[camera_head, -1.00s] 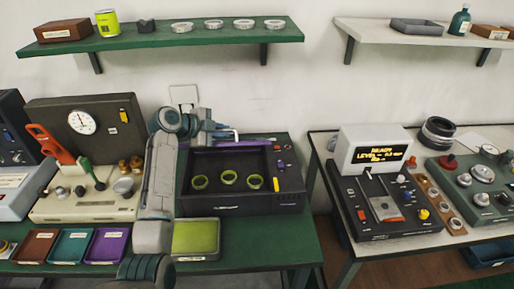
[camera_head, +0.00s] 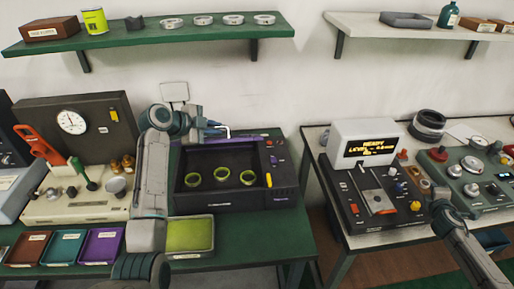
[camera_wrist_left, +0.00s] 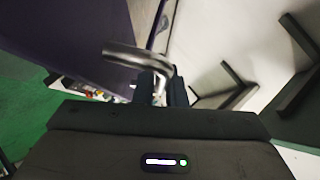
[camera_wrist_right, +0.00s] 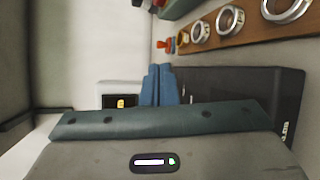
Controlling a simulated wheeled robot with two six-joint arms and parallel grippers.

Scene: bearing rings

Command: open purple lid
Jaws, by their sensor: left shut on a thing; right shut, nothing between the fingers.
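A dark box (camera_head: 235,198) stands open on the green bench, with three yellow-green rings (camera_head: 221,175) inside. The purple lid (camera_head: 215,139) shows as a thin strip along the box's back edge. In the left wrist view the lid's purple face (camera_wrist_left: 75,40) fills the upper left, with a bent metal handle (camera_wrist_left: 125,52). My left gripper (camera_head: 218,131) is at the back of the box, shut on the handle; its fingers (camera_wrist_left: 163,82) partly hide the grip. My right gripper (camera_wrist_right: 160,85) is shut and empty, above the right bench near the device with knobs.
A yellow-green tray (camera_head: 190,236) sits in front of the box. A cream device (camera_head: 75,195) and small coloured trays (camera_head: 100,246) are at left. On the right bench are a lit display (camera_head: 368,145), a black control unit (camera_head: 380,200) and a strip of metal rings (camera_wrist_right: 231,18).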

